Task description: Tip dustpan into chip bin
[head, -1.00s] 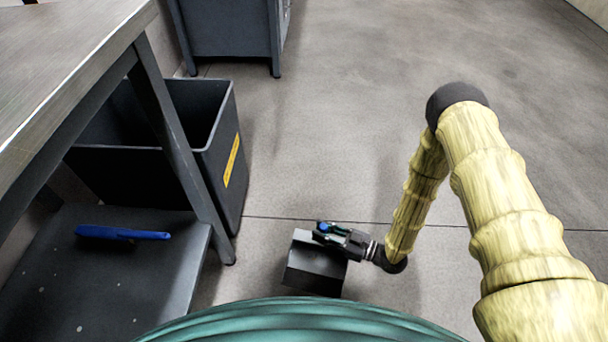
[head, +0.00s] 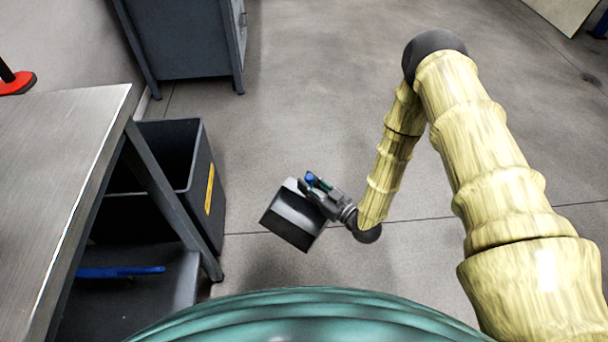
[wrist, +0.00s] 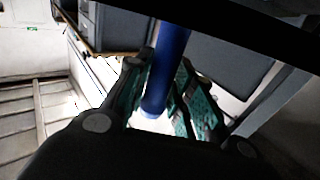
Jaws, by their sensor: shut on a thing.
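The dustpan (head: 292,216) is dark with a paler grey rear edge. It hangs in the air over the floor, tilted, right of the bin in the head view. My gripper (head: 316,186) is shut on its blue handle, which also shows in the wrist view (wrist: 168,65) between the green-padded fingers (wrist: 160,95). The chip bin (head: 209,235) is a dark open-topped box with a yellow label, standing on the floor at the left. Its inside is partly hidden by the bench and its leg. The dustpan and bin are apart. I cannot tell what the pan holds.
A metal-topped bench (head: 60,165) stands at the left, its leg (head: 170,198) slanting across the bin's front. A blue-handled tool (head: 120,271) lies on its lower shelf (head: 175,285). A grey cabinet (head: 185,40) stands behind. The floor around the dustpan is clear.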

